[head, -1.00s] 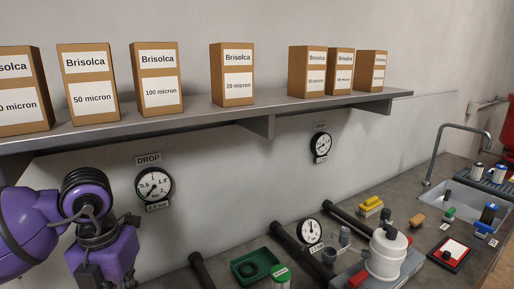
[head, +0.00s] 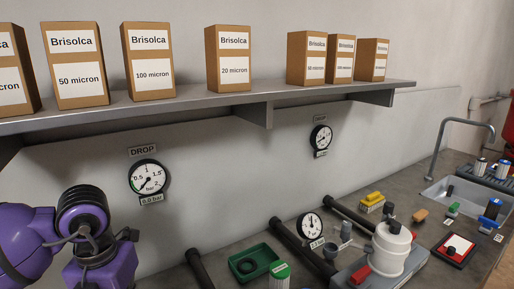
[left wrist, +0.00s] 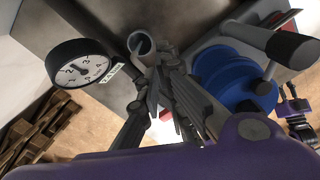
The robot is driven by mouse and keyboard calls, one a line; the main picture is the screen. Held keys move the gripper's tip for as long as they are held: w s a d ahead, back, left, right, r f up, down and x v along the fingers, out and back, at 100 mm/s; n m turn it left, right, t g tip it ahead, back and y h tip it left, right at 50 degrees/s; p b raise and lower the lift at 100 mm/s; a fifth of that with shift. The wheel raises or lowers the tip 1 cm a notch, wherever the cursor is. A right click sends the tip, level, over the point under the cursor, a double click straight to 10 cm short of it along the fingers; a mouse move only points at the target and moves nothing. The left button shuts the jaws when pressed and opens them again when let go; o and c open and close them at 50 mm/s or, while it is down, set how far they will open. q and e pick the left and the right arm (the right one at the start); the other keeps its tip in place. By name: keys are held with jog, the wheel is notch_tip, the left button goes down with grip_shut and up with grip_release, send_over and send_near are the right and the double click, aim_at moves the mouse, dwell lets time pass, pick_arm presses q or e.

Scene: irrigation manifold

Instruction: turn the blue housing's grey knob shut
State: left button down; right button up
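The blue housing (left wrist: 236,78) shows in the left wrist view, right of my left gripper (left wrist: 157,88). A dark grey cylindrical part (left wrist: 250,38) extends across its upper side; I cannot tell whether this is its knob. A grey round fitting with an open end (left wrist: 141,43) stands just beyond the fingertips. The gripper's dark fingers lie close together and overlap in this view, so their opening and any contact are unclear. In the head view only my purple left wrist shows at lower left; its fingers and the blue housing are out of frame.
A pressure gauge (left wrist: 82,68) is left of the fingers. A shelf (head: 200,107) with boxes overhangs the wall gauges.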

pick_arm(q)
jog(key=shift+s+a+f, duration=0.1)
jog(key=shift+a+f, duration=0.15)
jog(key=shift+a, duration=0.3)
pick_arm(e)
jog(key=shift+s+f, duration=0.1)
jog(key=shift+f, duration=0.05)
pick_arm(q)
jog(key=shift+a, duration=0.7)
jog(key=shift+s+a, duration=0.1)
pick_arm(e)
jog(key=shift+f, duration=0.1)
